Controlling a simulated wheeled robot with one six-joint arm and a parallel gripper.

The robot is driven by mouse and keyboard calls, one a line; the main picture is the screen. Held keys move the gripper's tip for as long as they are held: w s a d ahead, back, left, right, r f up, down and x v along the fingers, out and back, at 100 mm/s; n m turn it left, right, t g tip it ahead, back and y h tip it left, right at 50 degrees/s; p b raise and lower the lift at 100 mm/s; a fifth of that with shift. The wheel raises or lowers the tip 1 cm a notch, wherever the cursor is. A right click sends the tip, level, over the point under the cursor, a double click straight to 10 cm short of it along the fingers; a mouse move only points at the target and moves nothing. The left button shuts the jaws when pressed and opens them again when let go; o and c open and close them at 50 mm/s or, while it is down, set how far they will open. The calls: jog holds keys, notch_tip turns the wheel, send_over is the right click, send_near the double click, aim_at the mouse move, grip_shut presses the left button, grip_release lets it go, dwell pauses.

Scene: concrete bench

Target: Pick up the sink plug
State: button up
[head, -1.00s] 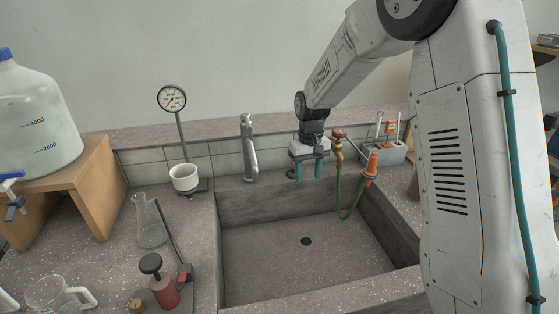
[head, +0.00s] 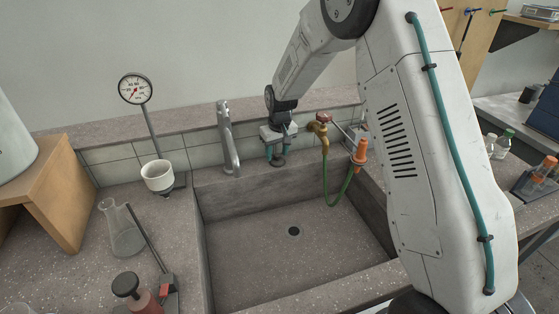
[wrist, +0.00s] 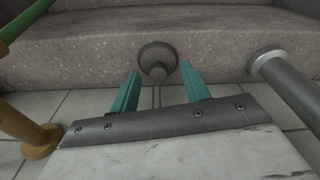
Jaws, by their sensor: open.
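The sink plug (wrist: 157,56) is a dark grey round disc with a narrower neck, seen in the wrist view just beyond my fingertips and about midway between them. Thin lines run from it toward my palm, and I cannot tell what they are. In the head view a small dark shape, probably the plug (head: 278,161), shows at the tips of my gripper (head: 276,153), by the sink's back wall. My gripper (wrist: 159,88) is open, its two teal fingers apart. The neck sits near the gap, and no grip on it shows.
The grey tap (head: 228,140) stands left of my gripper. A brass valve (head: 321,135) with a green hose (head: 337,195) is close on the right. The sink floor (head: 260,255) is bare except for its dark drain (head: 294,231). A gauge (head: 136,89) and flask (head: 121,230) stand left.

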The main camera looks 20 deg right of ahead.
jog(key=shift+w+f, duration=0.1)
jog(key=shift+f, duration=0.5)
grip_shut()
jog(key=shift+r, duration=0.1)
